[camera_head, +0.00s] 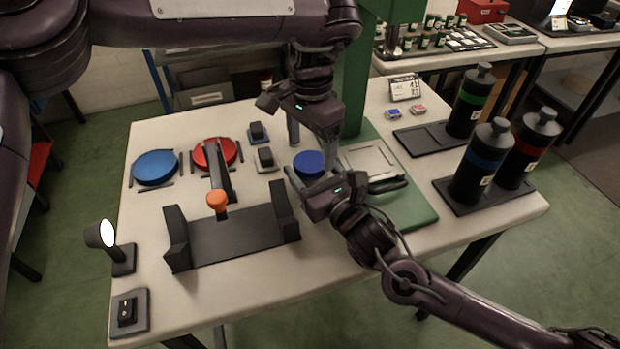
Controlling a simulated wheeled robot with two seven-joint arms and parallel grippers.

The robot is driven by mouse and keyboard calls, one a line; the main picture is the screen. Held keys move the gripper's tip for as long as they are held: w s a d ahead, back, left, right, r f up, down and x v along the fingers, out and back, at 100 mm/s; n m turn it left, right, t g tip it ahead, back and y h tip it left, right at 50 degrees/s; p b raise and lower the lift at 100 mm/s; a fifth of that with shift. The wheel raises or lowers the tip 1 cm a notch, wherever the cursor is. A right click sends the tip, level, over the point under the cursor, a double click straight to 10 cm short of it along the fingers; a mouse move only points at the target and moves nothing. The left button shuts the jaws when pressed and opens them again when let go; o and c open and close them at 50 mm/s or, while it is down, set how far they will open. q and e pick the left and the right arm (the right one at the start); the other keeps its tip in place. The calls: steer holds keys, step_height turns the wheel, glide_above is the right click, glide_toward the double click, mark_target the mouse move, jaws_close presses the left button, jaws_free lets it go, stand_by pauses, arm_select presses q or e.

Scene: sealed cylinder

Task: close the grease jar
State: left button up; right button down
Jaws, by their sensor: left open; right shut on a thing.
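A small round blue thing (309,164), which looks like the top of the grease jar or its lid, sits between the fingers of my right gripper (304,182). That gripper comes in from the lower right and is shut on it. The lower part of the blue thing is hidden by the gripper, so I cannot tell whether it is a lid seated on a jar. My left gripper (312,142) is open, pointing down just above and behind the blue thing.
A large blue disc (155,167) and a red disc (214,153) lie at the left. A green press (351,95) stands behind my grippers. Dark bottles (480,162) stand at right. The front right tabletop is clear.

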mark_target(311, 162)
arm_select(q)
steer(key=shift+f, duration=1.55)
steer(key=c, duration=1)
steer(key=m, duration=0.6)
steer(key=shift+s+m, duration=0.1)
steer(key=shift+m, duration=0.2)
steer(key=shift+c, duration=0.2)
steer(key=o, duration=1.1)
steer(key=shift+r, duration=0.1)
